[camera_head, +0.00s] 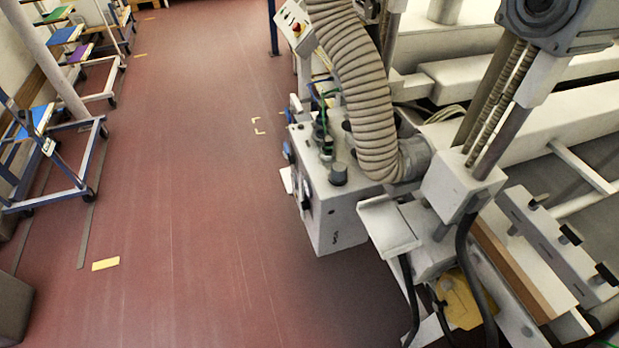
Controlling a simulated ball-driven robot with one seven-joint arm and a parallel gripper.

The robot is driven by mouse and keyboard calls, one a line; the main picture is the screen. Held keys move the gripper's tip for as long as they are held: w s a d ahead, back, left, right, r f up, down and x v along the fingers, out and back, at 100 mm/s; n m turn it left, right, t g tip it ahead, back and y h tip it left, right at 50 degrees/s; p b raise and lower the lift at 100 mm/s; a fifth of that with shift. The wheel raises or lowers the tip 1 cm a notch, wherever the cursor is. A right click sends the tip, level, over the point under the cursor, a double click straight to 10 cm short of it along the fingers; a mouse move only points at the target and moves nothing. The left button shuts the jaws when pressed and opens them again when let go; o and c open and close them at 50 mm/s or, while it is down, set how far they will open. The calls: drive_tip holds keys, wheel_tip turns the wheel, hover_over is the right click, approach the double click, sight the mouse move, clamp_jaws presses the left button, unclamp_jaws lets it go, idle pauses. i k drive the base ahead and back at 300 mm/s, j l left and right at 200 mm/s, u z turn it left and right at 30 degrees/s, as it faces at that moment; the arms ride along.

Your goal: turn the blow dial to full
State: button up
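A grey control box (343,225) hangs on the side of the machine, right of the picture's middle. A short dark grey knob (338,175) stands on its top face. Dark round fittings (306,191) show edge-on on its left face, which is turned away from me. I cannot tell which of these is the blow dial, and no dial setting can be read. My gripper is not in view.
A ribbed beige hose (366,95) curves down just right of the box, beside the machine frame (462,180). A small panel with a red button (295,27) stands behind. Blue-framed wheeled carts (62,160) line the left. The red floor (190,200) between is clear.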

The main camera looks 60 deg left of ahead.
sight(304, 205)
drive_tip(key=u, duration=1.5)
drive_tip(key=i+j, duration=0.15)
drive_tip(key=i, duration=0.45)
drive_tip(key=i+j, duration=0.1)
drive_tip(key=i, duration=0.45)
